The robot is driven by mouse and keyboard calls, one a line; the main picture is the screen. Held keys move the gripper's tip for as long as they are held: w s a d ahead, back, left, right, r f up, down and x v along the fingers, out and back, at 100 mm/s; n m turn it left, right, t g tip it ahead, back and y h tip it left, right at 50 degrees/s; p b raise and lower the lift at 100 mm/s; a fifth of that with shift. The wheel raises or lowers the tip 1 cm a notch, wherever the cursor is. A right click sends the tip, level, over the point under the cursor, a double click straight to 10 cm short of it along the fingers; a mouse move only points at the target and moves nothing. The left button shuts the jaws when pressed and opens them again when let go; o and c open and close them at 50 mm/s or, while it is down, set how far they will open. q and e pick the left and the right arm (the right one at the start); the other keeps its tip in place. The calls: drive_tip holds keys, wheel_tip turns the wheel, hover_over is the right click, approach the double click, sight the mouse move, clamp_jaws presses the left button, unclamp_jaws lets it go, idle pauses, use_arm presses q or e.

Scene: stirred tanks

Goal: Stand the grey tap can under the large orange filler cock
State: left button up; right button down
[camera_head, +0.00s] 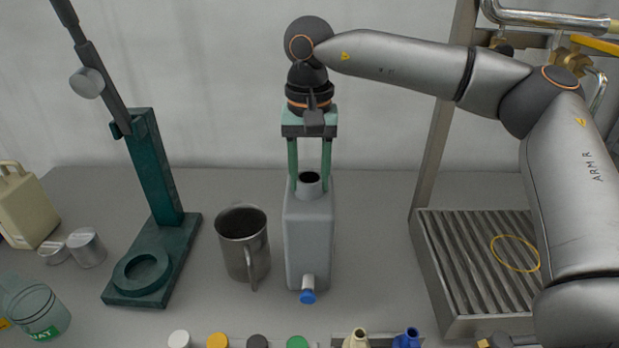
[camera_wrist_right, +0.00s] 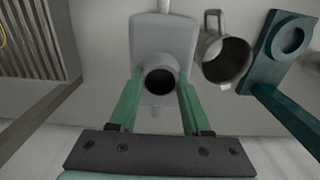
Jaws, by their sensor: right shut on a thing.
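The grey tap can (camera_head: 308,235) is upright in the middle of the counter, with an open neck on top and a blue-tipped tap low on its front. I cannot tell whether its base touches the counter. My right gripper (camera_head: 309,178) comes down from above and is shut on the neck. In the right wrist view the green fingers (camera_wrist_right: 158,100) lie either side of the neck of the can (camera_wrist_right: 165,45). At the top right, an orange-yellow lever (camera_head: 597,43) sits by brass cock fittings (camera_head: 568,58), partly hidden by my arm. My left gripper is not in view.
A ribbed drip tray (camera_head: 462,275) with a yellow ring (camera_head: 515,253) stands right of the can, beside a metal post (camera_head: 440,140). A steel mug (camera_head: 242,245) stands close left of the can. A green stand (camera_head: 160,215) is farther left. Several coloured caps line the front.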

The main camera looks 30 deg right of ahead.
drive_tip(key=shift+f, duration=0.5)
drive_tip(key=shift+c, duration=1.8)
unclamp_jaws()
